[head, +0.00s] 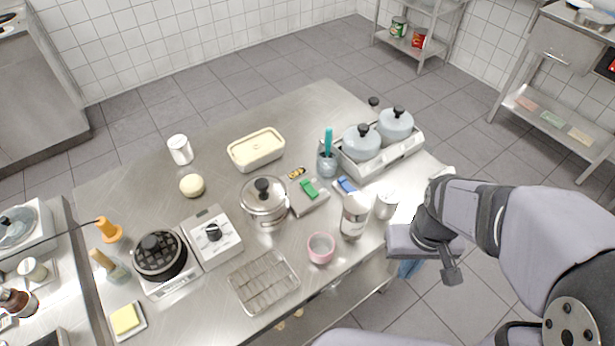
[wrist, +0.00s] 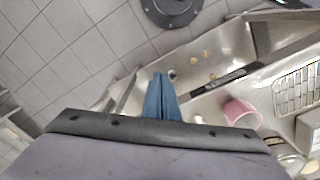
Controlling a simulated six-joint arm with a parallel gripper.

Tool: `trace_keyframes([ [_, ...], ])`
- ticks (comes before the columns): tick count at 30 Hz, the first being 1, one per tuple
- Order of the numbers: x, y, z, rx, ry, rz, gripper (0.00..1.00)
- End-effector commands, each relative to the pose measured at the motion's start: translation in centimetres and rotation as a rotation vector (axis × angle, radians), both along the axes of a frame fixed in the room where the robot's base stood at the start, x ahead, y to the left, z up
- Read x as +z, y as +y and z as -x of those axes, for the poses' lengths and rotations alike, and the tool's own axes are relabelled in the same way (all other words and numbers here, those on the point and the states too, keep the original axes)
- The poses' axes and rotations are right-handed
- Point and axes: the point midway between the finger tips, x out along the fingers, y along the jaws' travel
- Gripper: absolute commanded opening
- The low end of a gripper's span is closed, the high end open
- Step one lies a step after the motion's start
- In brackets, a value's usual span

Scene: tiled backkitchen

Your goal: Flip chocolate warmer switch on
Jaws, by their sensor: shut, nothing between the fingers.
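A white twin-pot unit (head: 405,156) with two pale blue lidded pots stands at the table's right back; it looks like the chocolate warmer. In front of it lie a grey box with a green rocker-like part (head: 309,189) and a small blue part (head: 346,186). I cannot tell which, if either, is the warmer's switch or its position. My gripper (head: 409,268) hangs off the table's front right edge, mostly hidden by my wrist, apart from all of these. In the wrist view its blue fingers (wrist: 162,98) are together and empty.
On the steel table (head: 330,110) stand a steel pot (head: 265,205), a white bottle (head: 355,214), a pink cup (head: 320,248), a wire rack (head: 263,282) and a knobbed box (head: 212,236). The bottle and a white canister (head: 386,204) stand between my gripper and the grey box.

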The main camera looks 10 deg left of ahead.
Motion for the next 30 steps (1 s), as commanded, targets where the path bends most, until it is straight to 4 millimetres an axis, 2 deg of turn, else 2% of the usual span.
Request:
trace_keyframes([
  [8,3.9,2.3,-6.9,0.496,-0.074,0.053,0.0],
  [12,6.2,4.2,-10.8,0.808,-0.113,0.103,0.0],
  [18,9.2,7.2,-15.4,1.193,-0.156,0.179,0.0],
  [24,10.8,12.1,-17.7,1.518,-0.143,0.162,0.0],
  [30,12.7,17.4,-19.0,1.864,-0.14,0.134,0.0],
])
